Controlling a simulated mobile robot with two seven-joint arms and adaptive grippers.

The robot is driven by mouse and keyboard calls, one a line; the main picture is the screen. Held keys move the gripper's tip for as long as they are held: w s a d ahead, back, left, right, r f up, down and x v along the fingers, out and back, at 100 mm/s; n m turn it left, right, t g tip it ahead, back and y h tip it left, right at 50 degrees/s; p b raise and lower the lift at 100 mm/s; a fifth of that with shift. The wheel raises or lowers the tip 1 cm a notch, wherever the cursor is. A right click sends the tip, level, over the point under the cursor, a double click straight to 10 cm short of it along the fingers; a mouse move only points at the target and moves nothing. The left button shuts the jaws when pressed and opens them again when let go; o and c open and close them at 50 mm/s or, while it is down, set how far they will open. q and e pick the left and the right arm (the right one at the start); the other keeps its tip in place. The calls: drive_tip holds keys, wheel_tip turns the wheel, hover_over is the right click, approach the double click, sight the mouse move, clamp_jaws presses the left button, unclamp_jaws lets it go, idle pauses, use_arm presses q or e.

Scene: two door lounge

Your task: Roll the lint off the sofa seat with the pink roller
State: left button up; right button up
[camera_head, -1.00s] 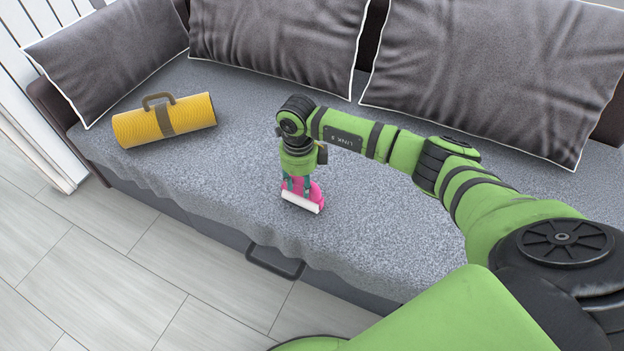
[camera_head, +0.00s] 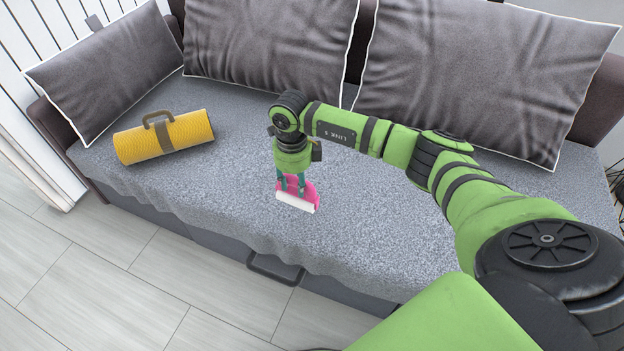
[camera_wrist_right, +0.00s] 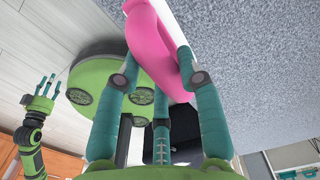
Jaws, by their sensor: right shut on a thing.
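The pink roller (camera_head: 309,193) with its white cylinder (camera_head: 295,203) is at the middle of the grey sofa seat (camera_head: 390,245). My right gripper (camera_head: 291,184) points down and is shut on the roller. In the right wrist view the teal fingers of my right gripper (camera_wrist_right: 162,78) close around the pink roller (camera_wrist_right: 150,35), whose white cylinder shows only in part behind it. I cannot tell whether the cylinder touches the fabric. My left gripper (camera_wrist_right: 42,92), at the left of that view, has its fingers spread and empty. Lint cannot be told from the speckled fabric.
A yellow rolled blanket (camera_head: 185,131) with a dark strap and handle lies on the seat's left. Grey cushions (camera_head: 268,42) line the back. A dark handle (camera_head: 275,269) sticks out at the sofa's front. The seat between blanket and roller is clear.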

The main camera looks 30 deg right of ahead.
drive_tip(key=shift+r+p, duration=0.5)
drive_tip(key=shift+r, duration=0.6)
